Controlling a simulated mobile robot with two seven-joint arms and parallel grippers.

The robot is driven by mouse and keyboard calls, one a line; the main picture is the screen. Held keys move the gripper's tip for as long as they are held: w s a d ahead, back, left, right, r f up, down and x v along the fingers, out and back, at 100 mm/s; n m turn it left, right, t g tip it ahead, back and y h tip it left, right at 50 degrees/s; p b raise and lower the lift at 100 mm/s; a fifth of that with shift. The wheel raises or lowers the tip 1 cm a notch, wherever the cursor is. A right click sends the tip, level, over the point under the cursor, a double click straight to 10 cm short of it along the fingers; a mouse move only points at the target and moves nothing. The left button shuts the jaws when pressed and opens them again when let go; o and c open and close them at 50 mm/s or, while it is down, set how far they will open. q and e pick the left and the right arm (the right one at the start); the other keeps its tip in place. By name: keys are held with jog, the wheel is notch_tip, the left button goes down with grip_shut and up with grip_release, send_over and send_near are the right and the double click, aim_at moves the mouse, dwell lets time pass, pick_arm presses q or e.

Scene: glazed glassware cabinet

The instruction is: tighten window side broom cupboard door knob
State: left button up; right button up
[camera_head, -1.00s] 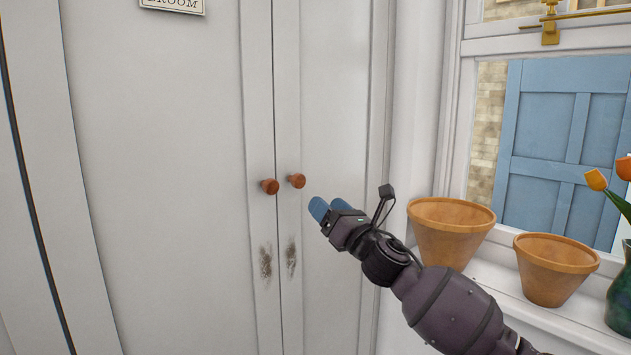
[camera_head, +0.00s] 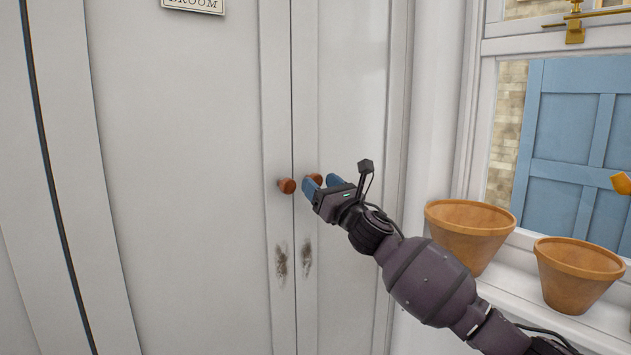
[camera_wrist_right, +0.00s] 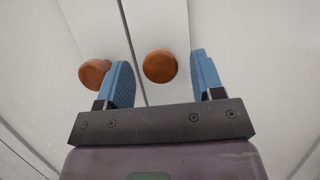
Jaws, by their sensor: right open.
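The window-side broom cupboard door knob (camera_head: 315,178) is round, reddish-brown wood, on the right-hand door beside the door seam. My right gripper (camera_head: 322,184) is at it, with open blue fingers that partly hide it in the head view. In the right wrist view this knob (camera_wrist_right: 160,66) shows between the two fingers, with a gap on each side. The other door's knob (camera_head: 286,186) is just left of the fingers, and in the wrist view it (camera_wrist_right: 95,73) lies outside the left finger. My left gripper is not in view.
Both cupboard doors look shut, with dark smudges (camera_head: 281,261) below the knobs. A sign (camera_head: 193,4) is at the top. Two terracotta pots (camera_head: 468,229) (camera_head: 577,273) stand on the windowsill at the right, close to my right arm. A blue shutter (camera_head: 575,145) shows through the window.

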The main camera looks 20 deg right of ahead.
jog(key=shift+x, duration=1.2)
jog(key=c, duration=0.9)
